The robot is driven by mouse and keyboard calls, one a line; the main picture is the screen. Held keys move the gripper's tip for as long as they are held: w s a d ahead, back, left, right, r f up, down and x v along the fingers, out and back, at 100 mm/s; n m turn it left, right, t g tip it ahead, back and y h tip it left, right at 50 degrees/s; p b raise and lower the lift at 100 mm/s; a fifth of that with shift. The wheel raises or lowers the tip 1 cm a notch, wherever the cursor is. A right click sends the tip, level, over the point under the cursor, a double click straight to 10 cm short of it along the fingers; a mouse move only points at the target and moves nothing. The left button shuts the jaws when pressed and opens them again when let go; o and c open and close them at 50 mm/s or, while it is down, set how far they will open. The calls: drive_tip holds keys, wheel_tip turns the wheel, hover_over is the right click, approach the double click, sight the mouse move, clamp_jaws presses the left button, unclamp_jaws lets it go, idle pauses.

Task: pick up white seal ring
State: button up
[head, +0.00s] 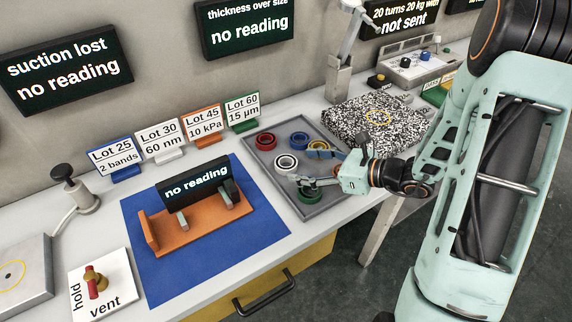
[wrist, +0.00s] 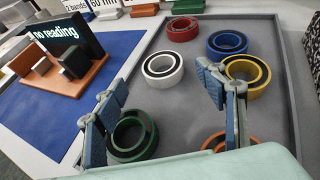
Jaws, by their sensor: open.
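My gripper (head: 300,181) is open and empty over the tray, on the near side of the white ring. In the wrist view the two fingers of my gripper (wrist: 160,85) are spread wide. A green ring (wrist: 133,136) lies below, partly hidden by the left finger.
The tray also holds a red ring (wrist: 182,28), a blue ring (wrist: 227,43), a yellow ring (wrist: 247,75) and an orange ring (wrist: 229,140). An orange stand with a display (head: 197,180) is on a blue mat (head: 143,237) to the left. A speckled block (head: 350,118) stands behind the tray.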

sight(280, 161)
drive_tip(key=x, duration=0.5)
drive_tip(key=shift+d, duration=0.1)
drive_tip(key=shift+w, duration=0.1)
drive_tip(key=c, duration=1.2)
drive_tip(key=shift+c, duration=0.4)
drive_tip(key=shift+r, duration=0.15)
